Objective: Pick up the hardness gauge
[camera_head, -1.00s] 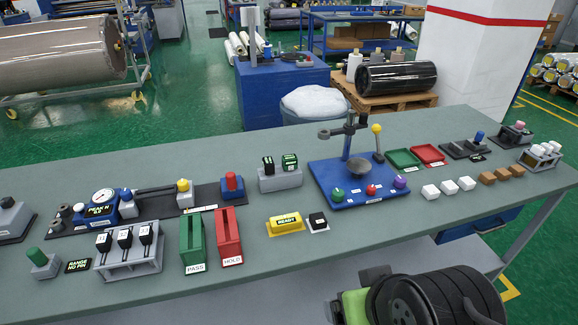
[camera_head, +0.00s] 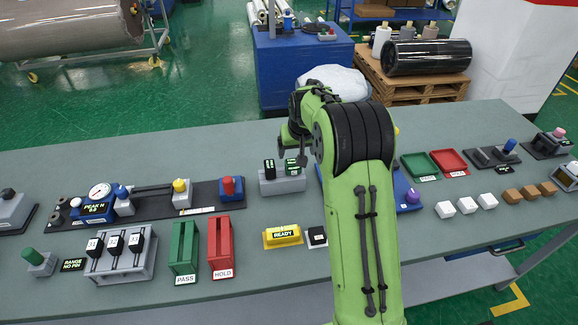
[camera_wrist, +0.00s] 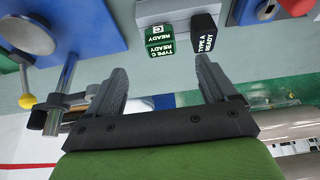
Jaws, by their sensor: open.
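Two small upright gauges stand in a grey holder (camera_head: 281,184) on the bench. One is black (camera_head: 269,169), labelled TYPE A READY in the wrist view (camera_wrist: 204,37). The other has a green face (camera_head: 292,167), labelled TYPE C READY in the wrist view (camera_wrist: 161,46). The task does not say which is meant. My gripper (camera_wrist: 162,70) is open and empty, pointing at the holder. The green gauge lies ahead between the fingers; the black one is near the tip of the right finger.
A blue test stand (camera_wrist: 75,25) with a post and yellow knob (camera_wrist: 37,118) is close beside my gripper. A yellow READY block (camera_head: 282,236), green PASS tray (camera_head: 184,247) and red HOLD tray (camera_head: 220,245) stand in front. Open bench lies behind the holder.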

